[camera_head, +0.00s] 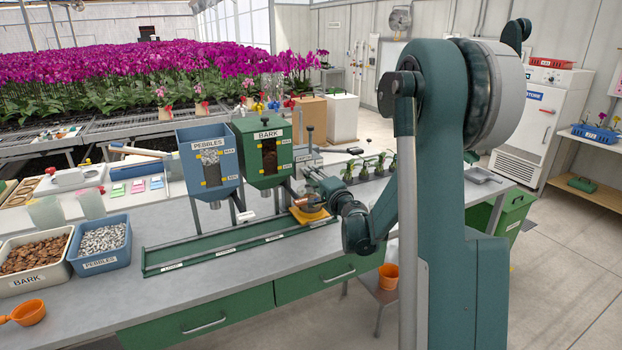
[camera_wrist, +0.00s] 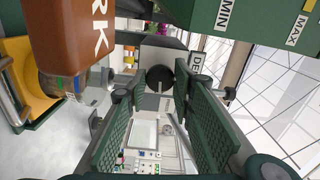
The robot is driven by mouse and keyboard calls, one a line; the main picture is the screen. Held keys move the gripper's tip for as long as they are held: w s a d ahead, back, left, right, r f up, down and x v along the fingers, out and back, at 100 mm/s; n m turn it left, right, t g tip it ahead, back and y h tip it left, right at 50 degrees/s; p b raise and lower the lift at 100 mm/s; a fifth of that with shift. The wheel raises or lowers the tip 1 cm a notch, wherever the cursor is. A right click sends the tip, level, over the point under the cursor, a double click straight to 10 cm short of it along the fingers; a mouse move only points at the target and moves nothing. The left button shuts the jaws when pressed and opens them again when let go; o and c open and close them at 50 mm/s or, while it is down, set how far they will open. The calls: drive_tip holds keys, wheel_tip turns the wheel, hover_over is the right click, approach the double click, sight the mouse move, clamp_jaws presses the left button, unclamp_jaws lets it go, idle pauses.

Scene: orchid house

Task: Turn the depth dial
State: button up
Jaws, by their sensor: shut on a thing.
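The dial's scale cannot be read. In the head view, my gripper (camera_head: 311,176) reaches the press-like station at the right end of the green rail. The dial itself is too small or hidden to make out there.
A brown pot (camera_wrist: 72,35) with partly visible lettering is close left of my fingers, near a yellow plate (camera_wrist: 42,95). The green bark hopper (camera_head: 262,150) and blue pebbles hopper (camera_head: 208,160) stand left of my gripper. Small potted plants (camera_head: 365,170) stand behind it.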

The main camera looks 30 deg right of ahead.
drive_tip(key=shift+m, duration=0.6)
drive_tip(key=o, duration=0.9)
drive_tip(key=shift+c, duration=0.2)
drive_tip(key=shift+s, duration=0.1)
drive_tip(key=s, duration=1.2)
drive_tip(key=shift+w, duration=0.1)
